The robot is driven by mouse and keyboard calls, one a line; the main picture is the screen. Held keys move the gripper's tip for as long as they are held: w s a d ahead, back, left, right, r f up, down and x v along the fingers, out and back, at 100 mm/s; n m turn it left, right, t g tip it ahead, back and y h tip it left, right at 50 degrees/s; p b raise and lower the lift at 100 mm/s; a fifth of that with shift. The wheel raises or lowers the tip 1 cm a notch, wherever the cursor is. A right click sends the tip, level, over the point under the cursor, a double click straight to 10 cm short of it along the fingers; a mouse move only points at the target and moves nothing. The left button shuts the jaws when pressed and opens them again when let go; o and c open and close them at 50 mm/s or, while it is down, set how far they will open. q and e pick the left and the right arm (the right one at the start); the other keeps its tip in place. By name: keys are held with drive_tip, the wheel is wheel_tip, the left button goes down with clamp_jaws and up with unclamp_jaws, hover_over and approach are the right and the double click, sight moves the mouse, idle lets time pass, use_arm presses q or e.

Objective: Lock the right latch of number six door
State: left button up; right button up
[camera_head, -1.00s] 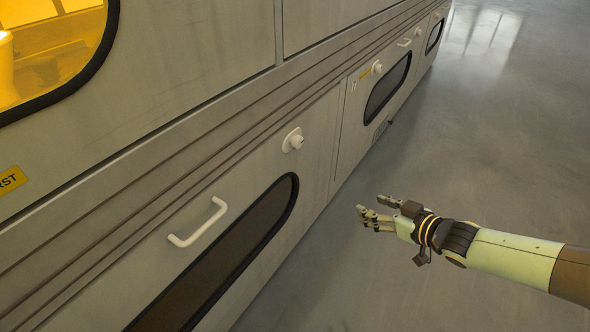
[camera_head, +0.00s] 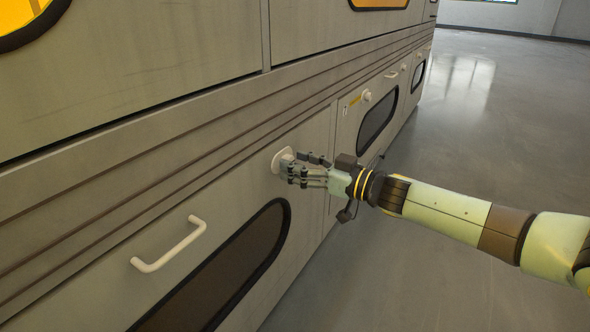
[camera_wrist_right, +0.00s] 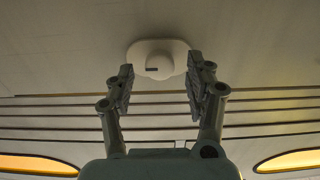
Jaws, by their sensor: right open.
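The latch (camera_head: 281,161) is a white knob on a rounded plate, at the upper right of a grey door with a dark oval window. My right gripper (camera_head: 292,170) is at this latch and covers much of its knob in the head view. In the right wrist view the latch (camera_wrist_right: 158,60) shows whole, with a small dark mark on its knob. The two fingers of my right gripper (camera_wrist_right: 160,85) are open on either side, just short of it or beside it; contact cannot be told. No door number is readable. My left gripper is not in view.
A white bar handle (camera_head: 168,246) sticks out from the same door, left of the dark window (camera_head: 225,275). Another door with its own white latch (camera_head: 366,95) and window lies farther along the wall. The grey floor (camera_head: 450,160) at right is clear.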

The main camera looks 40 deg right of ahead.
drive_tip(key=shift+w+a, duration=0.15)
drive_tip(key=shift+w, duration=0.35)
drive_tip(key=shift+c, duration=0.3)
clamp_jaws()
